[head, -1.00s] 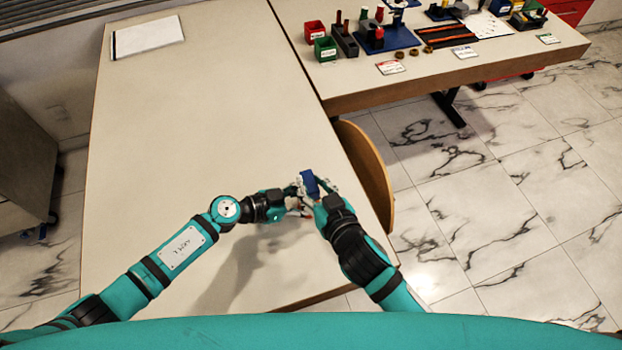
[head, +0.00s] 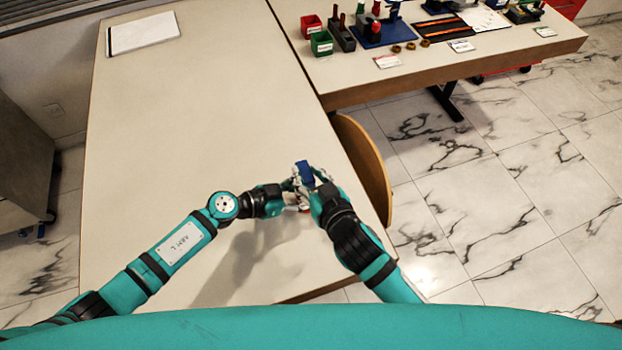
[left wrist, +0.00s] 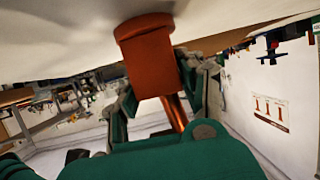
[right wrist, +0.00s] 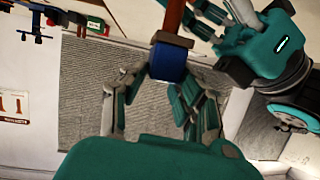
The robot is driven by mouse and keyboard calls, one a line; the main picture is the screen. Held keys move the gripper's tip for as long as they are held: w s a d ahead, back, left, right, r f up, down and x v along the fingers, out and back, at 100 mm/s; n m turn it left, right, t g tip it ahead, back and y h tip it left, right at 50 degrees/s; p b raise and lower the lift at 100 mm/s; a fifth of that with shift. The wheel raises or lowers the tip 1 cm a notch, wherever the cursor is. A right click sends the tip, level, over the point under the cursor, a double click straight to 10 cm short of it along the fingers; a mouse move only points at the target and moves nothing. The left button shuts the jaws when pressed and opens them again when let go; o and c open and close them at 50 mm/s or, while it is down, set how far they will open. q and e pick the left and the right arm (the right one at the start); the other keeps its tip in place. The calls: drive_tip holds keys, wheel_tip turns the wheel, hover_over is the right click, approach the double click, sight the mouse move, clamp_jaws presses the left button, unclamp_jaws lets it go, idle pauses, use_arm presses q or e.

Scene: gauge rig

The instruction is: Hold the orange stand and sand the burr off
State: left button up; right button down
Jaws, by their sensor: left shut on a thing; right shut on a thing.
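The orange stand (left wrist: 150,60) fills the middle of the left wrist view, with a wide round end against or close to the pale table and a thinner rod at its other end. My left gripper (head: 292,190) is shut on it, one finger on each side. My right gripper (head: 312,188) is shut on a blue block (head: 305,172) with a brown face. In the right wrist view the blue block (right wrist: 168,63) sits between the fingers, its brown side at the orange rod (right wrist: 173,14). Whether they touch is unclear. I cannot make out the burr.
The pale table (head: 190,110) is mostly bare, with a white pad (head: 144,32) at its far left. A round wooden stool (head: 365,165) stands beside its right edge. A second table (head: 440,62) at the back right carries bins, tools and trays.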

drive_tip(key=shift+w+f, duration=0.4)
drive_tip(key=shift+w, duration=0.15)
drive_tip(key=shift+s+d, duration=0.2)
drive_tip(key=shift+s, duration=0.6)
drive_tip(key=shift+s+d, duration=0.2)
drive_tip(key=shift+s, duration=0.6)
drive_tip(key=shift+w, duration=0.15)
drive_tip(key=shift+w+a, duration=0.25)
drive_tip(key=shift+w, duration=0.5)
drive_tip(key=shift+w+a, duration=0.25)
drive_tip(key=shift+w, duration=0.45)
